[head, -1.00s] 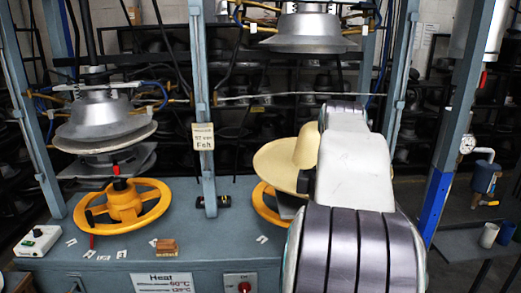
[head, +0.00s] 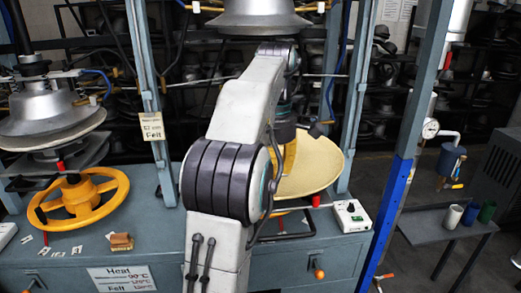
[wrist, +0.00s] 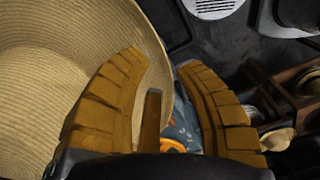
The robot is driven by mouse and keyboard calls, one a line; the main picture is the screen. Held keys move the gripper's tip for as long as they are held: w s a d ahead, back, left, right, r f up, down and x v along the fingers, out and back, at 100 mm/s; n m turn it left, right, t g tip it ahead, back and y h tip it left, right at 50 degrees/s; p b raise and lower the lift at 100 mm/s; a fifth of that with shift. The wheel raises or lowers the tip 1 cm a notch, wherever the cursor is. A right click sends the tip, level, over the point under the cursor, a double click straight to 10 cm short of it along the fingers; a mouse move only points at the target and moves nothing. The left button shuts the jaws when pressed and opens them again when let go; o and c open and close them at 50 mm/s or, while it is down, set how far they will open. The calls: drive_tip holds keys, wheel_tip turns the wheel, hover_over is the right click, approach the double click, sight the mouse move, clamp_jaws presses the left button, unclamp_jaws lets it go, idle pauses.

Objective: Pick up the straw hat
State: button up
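The straw hat (head: 318,165) is pale yellow with a wide brim. In the head view it shows to the right of my arm's large joint, above the bench; my arm hides its left part, and I cannot tell what it rests on. My gripper (head: 287,158) is at the hat's left side, partly hidden by my arm. In the wrist view the woven straw hat (wrist: 50,75) fills the left side, its curved edge passing behind the left finger. My gripper (wrist: 163,62) has its brown fingers spread apart, with nothing visibly clamped between them.
A press with a yellow handwheel (head: 82,200) stands left, and a metal press head (head: 258,18) hangs above my arm. A grey post (head: 150,100) and a blue-grey post (head: 400,170) flank the work area. A white control box (head: 351,215) sits on the bench (head: 150,262).

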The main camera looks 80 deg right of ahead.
drive_tip(key=shift+f+b, duration=0.65)
drive_tip(key=shift+f, duration=2.6)
drive_tip(key=shift+o, duration=0.2)
clamp_jaws()
